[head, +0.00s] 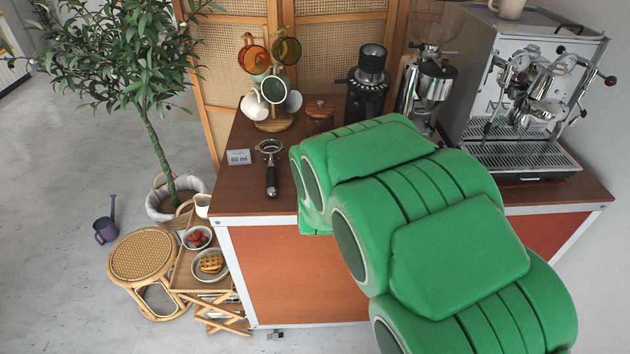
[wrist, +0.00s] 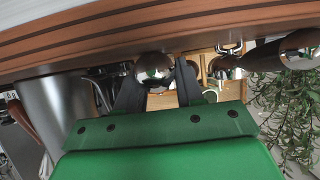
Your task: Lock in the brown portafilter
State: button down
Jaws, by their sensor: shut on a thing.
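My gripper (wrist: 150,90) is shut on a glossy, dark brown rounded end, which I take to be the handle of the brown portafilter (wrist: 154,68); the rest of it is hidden. In the head view my green arm hides my gripper and what it holds, low by the counter's front edge. The espresso machine (head: 490,80) stands at the right end of the counter, with its chrome group over the drip tray, well right of my gripper. Another portafilter (head: 271,168) with a dark handle lies on the counter left of my arm; it also shows in the wrist view (wrist: 300,45).
The wooden counter (head: 240,200) fills the middle. A plant (head: 150,120) and a stool (head: 142,255) are at left.

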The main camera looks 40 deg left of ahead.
jog(key=shift+r, duration=0.15)
jog(key=shift+r, duration=2.4)
